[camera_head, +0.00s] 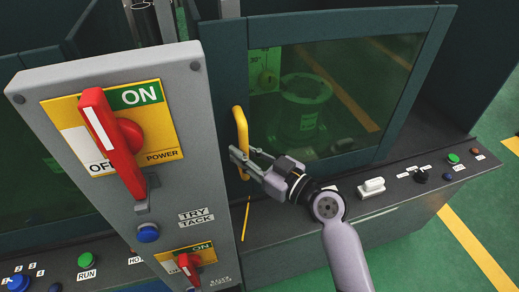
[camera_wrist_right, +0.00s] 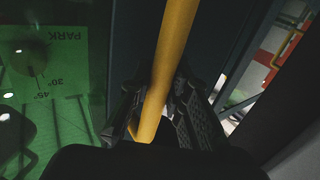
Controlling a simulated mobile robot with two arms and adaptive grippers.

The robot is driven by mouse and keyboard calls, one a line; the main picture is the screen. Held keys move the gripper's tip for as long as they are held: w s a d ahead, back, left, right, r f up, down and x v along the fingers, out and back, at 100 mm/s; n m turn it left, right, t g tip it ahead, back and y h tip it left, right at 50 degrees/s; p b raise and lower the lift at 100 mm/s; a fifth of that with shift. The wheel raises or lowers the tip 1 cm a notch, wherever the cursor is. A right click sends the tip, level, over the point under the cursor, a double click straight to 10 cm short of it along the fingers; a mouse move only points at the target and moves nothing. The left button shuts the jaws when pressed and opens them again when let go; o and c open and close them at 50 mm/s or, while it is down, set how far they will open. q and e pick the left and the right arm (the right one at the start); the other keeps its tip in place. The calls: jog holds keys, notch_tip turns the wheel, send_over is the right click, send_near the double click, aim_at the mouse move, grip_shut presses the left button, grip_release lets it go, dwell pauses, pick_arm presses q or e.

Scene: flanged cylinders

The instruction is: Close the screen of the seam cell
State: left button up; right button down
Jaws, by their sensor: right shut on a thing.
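The screen (camera_head: 395,85) of the seam cell is a dark teal-framed panel with a tinted see-through window, in the upper middle of the head view. A yellow bar handle (camera_head: 241,130) stands upright at its left edge. My right gripper (camera_head: 240,158) is shut on the lower part of this handle. In the right wrist view the handle (camera_wrist_right: 172,60) runs between the two dark finger pads (camera_wrist_right: 165,115). Through the window a flanged cylinder (camera_head: 305,100) shows, tinted green. My left gripper is not in view.
A grey panel (camera_head: 190,110) with a large red power lever (camera_head: 112,140) stands left of my right gripper. The ledge below the screen carries a white switch (camera_head: 371,187), a black knob (camera_head: 421,176) and a green button (camera_head: 453,158). Green floor with yellow lines lies at right.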

jog(key=c, duration=1.5)
grip_release()
jog(key=shift+d, duration=0.1)
jog(key=v, duration=1.2)
jog(key=shift+s+f, duration=0.1)
jog(key=shift+f, duration=0.05)
